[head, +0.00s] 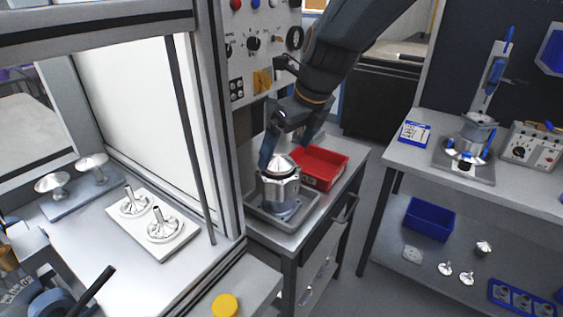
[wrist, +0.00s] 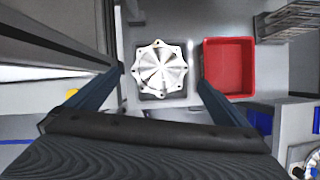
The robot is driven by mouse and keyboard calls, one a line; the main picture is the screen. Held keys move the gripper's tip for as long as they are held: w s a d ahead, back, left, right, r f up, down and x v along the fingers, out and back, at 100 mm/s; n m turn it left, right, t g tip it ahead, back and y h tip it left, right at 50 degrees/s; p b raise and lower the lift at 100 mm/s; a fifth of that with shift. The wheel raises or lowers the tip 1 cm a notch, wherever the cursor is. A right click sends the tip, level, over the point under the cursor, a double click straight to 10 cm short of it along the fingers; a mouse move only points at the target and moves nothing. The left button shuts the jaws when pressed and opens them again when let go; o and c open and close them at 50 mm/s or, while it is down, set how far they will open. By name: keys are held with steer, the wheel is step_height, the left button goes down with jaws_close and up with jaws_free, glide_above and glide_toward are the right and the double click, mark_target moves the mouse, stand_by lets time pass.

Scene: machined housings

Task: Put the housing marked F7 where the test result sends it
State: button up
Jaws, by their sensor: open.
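A silver metal housing (head: 279,188) with a flanged, conical top stands upright on a grey tray (head: 254,212) on the small cabinet. In the wrist view the housing (wrist: 160,68) shows from above, with a lobed flange. No F7 mark can be read on it. My gripper (head: 288,150) is open above the housing, pointing down. In the wrist view my gripper's fingertips (wrist: 162,77) are apart, one on either side of the housing, with visible gaps. Another metal part (head: 478,131) sits in a fixture with blue clamps on the right bench. No test result can be read.
A red bin (head: 338,172) stands right beside the tray; it appears empty in the wrist view (wrist: 228,65). A blue bin (head: 429,219) sits on the right bench's lower shelf. A machine enclosure post (head: 204,130) stands close on the left. A dial box (head: 532,147) is far right.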

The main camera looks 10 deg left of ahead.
steer(key=shift+v, duration=1.85)
steer(key=s+d+f+n+h, duration=0.1)
steer(key=s+d+f+n, duration=0.3)
steer(key=d+n, duration=0.4)
steer(key=s+d+f+n+h, duration=0.1)
steer(key=s+d+f+n, duration=0.3)
steer(key=d+n, duration=0.4)
steer(key=s+d+f+n+h, duration=0.1)
steer(key=s+d+f+n, duration=0.3)
steer(key=d, duration=0.9)
step_height(320, 180, down, 3)
steer(key=n, duration=0.4)
steer(key=shift+s+d+r+n+g+h, duration=0.2)
steer(key=shift+r+n+g+h, duration=0.1)
steer(key=shift+n+g, duration=0.1)
steer(key=shift+w+f+b, duration=0.1)
steer(key=shift+f+b, duration=0.65)
steer(key=shift+b, duration=0.1)
steer(key=shift+c, duration=0.4)
